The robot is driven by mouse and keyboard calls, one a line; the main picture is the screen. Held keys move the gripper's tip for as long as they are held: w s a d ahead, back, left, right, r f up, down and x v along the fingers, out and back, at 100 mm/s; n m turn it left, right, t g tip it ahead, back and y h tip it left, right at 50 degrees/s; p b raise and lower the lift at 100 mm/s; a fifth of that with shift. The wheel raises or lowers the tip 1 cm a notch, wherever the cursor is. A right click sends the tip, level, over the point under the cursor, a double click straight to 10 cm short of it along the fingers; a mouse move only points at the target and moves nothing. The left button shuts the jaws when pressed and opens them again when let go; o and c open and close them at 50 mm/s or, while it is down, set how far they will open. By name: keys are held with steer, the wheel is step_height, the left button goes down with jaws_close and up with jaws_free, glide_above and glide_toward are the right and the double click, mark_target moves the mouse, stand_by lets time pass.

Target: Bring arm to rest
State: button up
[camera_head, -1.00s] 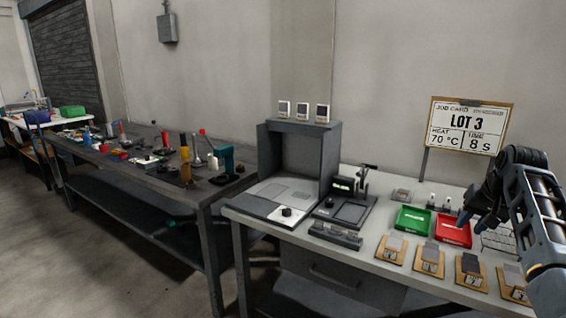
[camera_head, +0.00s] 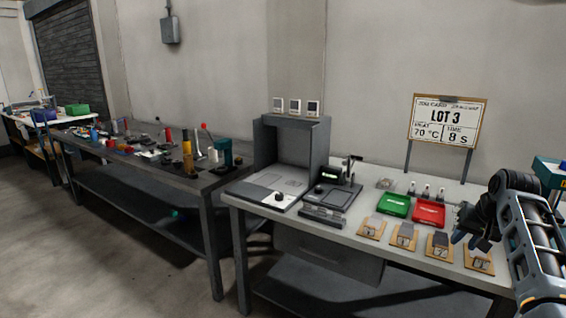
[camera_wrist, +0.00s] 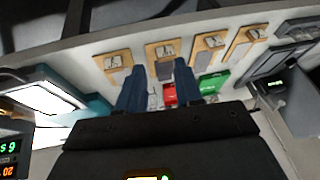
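My gripper (camera_head: 466,240) is at the right of the head view, above the front right part of the grey workbench (camera_head: 345,238). In the wrist view its two blue fingers (camera_wrist: 158,92) stand apart with nothing between them. Beyond them in that view lie a red tray (camera_wrist: 169,94) and a green tray (camera_wrist: 211,83). In the head view the green tray (camera_head: 393,204) and red tray (camera_head: 429,213) sit side by side, left of my gripper. Part of my gripper is hidden by my own wrist and arm in the head view.
Wooden boards with grey pieces (camera_head: 404,235) line the bench front. A grey booth (camera_head: 290,150) and a black device (camera_head: 335,188) stand left of the trays. A job card sign (camera_head: 447,122) reads LOT 3, 70 °C, 8 s. A cluttered dark table (camera_head: 150,165) stands further left.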

steer(key=s+a+f+n+t, duration=0.1)
steer(key=s+a+f, duration=0.35)
steer(key=f, duration=0.35)
steer(key=s+a+f+t, duration=0.1)
steer(key=s+a+f, duration=0.2)
steer(key=s+f, duration=0.35)
steer(key=s+a+f+n+t+h, duration=0.1)
steer(key=s+a+f, duration=0.3)
steer(key=s, duration=0.4)
steer(key=s+a+f+n+t, duration=0.1)
steer(key=s+a+f, duration=0.35)
steer(key=s, duration=0.25)
steer(key=s+a+r+n+t, duration=0.1)
steer(key=s+a+r, duration=0.25)
steer(key=s, duration=0.55)
steer(key=s+a+r+t, duration=0.2)
steer(key=s+a+r, duration=0.15)
steer(key=s, duration=0.65)
steer(key=s+a+r+n+t+y, duration=0.1)
steer(key=s+a+r+t, duration=0.1)
steer(key=s+r, duration=1.1)
step_height(320, 180, up, 4)
steer(key=shift+a+r+n+t+y, duration=0.15)
steer(key=shift+a+n+t+y, duration=0.25)
steer(key=shift+a, duration=0.45)
